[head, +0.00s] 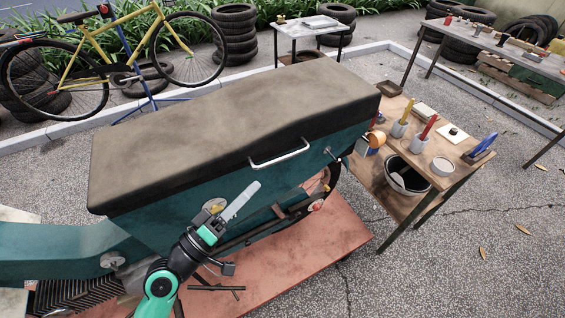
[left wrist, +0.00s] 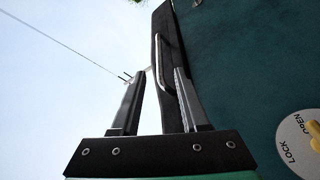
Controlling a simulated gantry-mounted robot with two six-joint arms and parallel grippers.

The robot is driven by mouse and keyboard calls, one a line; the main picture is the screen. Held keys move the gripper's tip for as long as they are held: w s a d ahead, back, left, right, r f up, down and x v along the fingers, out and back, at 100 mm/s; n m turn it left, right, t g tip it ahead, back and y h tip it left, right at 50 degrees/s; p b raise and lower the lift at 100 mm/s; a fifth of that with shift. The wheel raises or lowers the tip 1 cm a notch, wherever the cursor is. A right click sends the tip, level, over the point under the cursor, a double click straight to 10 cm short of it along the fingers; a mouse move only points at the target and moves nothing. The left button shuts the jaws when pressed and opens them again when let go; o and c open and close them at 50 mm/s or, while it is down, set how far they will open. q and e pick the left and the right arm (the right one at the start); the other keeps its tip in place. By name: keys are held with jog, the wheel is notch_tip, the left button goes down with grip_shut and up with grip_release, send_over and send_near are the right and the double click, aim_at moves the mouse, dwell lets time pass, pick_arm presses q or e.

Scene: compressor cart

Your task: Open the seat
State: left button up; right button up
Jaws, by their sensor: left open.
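The seat (head: 240,115) is a long, worn grey-brown pad on top of the teal cart body (head: 160,228). It lies flat and closed. A silver bar handle (head: 280,155) is on its front side. It also shows in the left wrist view (left wrist: 164,65), beyond the fingertips. My left gripper (head: 243,198) is in front of the cart's teal side, below and left of the handle. Its fingers (left wrist: 158,80) are apart with nothing between them. A round dial (left wrist: 300,145) marked LOCK and OPEN, with a yellow knob, is at the lower right of the left wrist view; the knob is partly cut off.
A wooden table (head: 375,185) with cups, tools and a bucket (head: 407,178) stands right of the cart. A red platform (head: 335,225) lies under the cart. A yellow bicycle (head: 110,50) and stacked tires (head: 235,35) are behind. Open pavement lies at the front right.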

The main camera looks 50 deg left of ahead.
aim_at(283, 158)
pick_arm(q)
jog(key=p+x, duration=0.2)
jog(key=x, duration=0.9)
jog(key=shift+w+r, duration=0.1)
jog(key=shift+c, duration=0.3)
grip_shut()
dwell(0.6)
